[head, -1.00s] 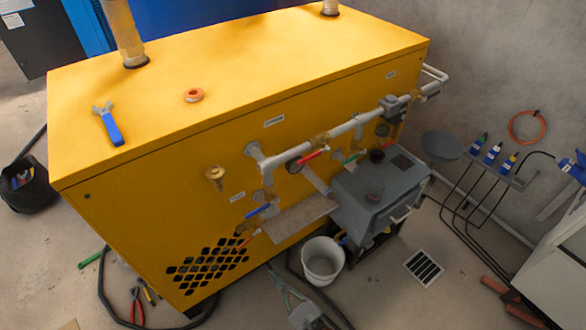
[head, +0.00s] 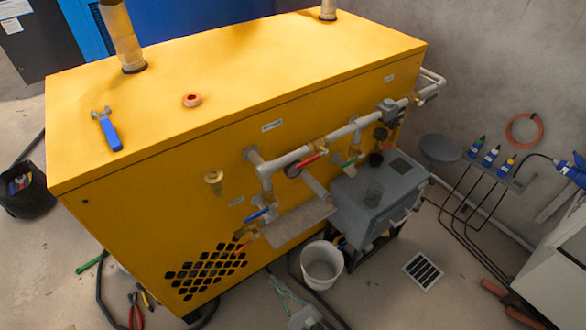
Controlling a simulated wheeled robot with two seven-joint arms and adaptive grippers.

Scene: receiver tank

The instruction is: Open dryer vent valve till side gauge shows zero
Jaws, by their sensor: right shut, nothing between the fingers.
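The yellow cabinet (head: 130,215) carries grey piping (head: 335,137) on its front. A red valve lever (head: 312,159) and a green lever (head: 352,162) sit along the upper pipe. A blue lever (head: 260,213) and an orange-red lever (head: 246,243) sit lower left. A dark round gauge (head: 292,170) is beside the red lever, and another round dark part (head: 380,133) is further right; no reading is legible. The labels are too small to read. My right gripper (head: 274,281) shows at the bottom, shut and empty, below the levers and apart from them. My left gripper is out of view.
A grey shelf (head: 298,221) juts out below the pipes. A blue-handled wrench (head: 107,130) and orange ring (head: 192,100) lie on the cabinet top. A floor grate (head: 423,271) lies right.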

